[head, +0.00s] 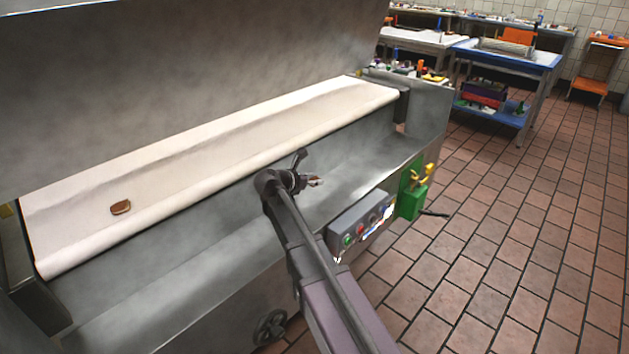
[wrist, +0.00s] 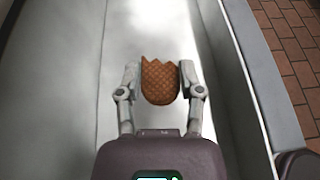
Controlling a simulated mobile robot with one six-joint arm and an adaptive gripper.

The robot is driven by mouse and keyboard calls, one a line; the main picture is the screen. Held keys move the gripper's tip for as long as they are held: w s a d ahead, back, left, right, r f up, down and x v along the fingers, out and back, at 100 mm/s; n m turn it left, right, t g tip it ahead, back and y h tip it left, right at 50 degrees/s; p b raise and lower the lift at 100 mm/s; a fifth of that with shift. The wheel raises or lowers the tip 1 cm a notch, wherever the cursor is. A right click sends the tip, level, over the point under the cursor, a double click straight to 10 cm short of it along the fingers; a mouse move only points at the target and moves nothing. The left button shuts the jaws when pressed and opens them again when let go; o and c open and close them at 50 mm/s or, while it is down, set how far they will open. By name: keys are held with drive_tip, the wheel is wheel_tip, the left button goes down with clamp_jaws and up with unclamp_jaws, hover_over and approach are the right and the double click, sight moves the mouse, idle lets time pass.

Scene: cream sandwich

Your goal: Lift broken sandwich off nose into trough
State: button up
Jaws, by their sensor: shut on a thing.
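My gripper (head: 303,182) is above the grey metal trough in front of the belt, at the end of my arm. In the wrist view my gripper (wrist: 160,82) is shut on a brown, waffle-patterned broken sandwich (wrist: 160,84) with a jagged far edge. In the head view only a small part of this piece (head: 315,182) shows at the fingertips. The trough floor (wrist: 150,30) lies beneath it; the height of the piece above the floor is hard to tell. Another brown sandwich (head: 120,207) lies on the cream belt (head: 220,150) at the left.
The belt's rounded nose runs along the trough's back side. A control box with buttons (head: 360,222) and a green holder (head: 412,200) sit on the machine's front. Tiled floor (head: 510,200) is open at the right. A blue table (head: 510,55) stands farther back.

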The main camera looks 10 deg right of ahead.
drive_tip(key=shift+f, duration=0.2)
drive_tip(key=shift+f+b, duration=2.8)
drive_tip(key=shift+b, duration=0.2)
drive_tip(key=o, duration=0.8)
drive_tip(key=shift+r, duration=0.1)
